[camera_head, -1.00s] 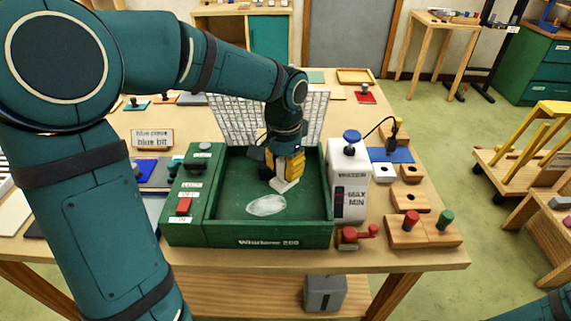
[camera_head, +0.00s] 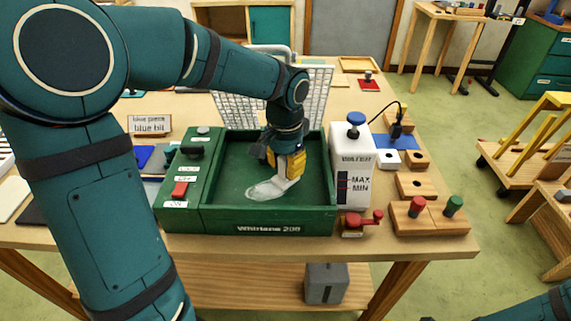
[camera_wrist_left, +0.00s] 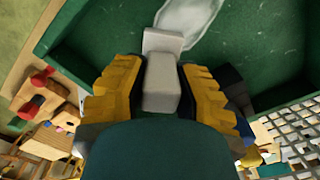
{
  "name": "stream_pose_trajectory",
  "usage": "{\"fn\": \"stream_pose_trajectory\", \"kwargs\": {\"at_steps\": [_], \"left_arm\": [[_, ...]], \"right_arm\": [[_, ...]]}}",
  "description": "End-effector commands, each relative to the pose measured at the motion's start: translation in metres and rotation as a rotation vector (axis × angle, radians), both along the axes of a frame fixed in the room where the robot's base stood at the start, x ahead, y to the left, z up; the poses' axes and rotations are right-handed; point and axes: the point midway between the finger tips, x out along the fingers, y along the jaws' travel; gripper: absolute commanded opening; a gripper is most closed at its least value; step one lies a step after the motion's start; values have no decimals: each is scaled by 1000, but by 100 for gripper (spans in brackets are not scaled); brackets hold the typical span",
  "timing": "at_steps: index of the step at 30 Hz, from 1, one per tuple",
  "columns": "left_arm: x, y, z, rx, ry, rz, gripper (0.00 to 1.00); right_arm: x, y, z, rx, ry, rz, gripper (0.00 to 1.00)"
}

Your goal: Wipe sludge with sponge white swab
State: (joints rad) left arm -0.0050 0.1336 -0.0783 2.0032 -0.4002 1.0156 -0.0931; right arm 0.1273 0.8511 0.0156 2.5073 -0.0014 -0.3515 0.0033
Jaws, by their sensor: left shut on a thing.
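A pale whitish sludge patch (camera_head: 263,190) lies on the tray floor, at the swab's left. The patch shows in the wrist view (camera_wrist_left: 190,20) just beyond the swab's tip. I cannot tell whether the swab presses on the floor. My right gripper is not in view.
A white water tank (camera_head: 350,165) stands against the tray's right side, with a red tap (camera_head: 362,222) in front. A white grid (camera_head: 318,95) stands behind the tray. Wooden blocks with red and green pegs (camera_head: 430,215) sit at the right. The control panel (camera_head: 184,180) adjoins the left.

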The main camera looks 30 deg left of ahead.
Motion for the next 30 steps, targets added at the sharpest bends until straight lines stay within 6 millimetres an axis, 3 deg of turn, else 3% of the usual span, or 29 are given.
{"fn": "stream_pose_trajectory", "kwargs": {"at_steps": [30], "left_arm": [[0, 0, -15, 0, 0, 0, 1]], "right_arm": [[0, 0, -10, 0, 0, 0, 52]]}}
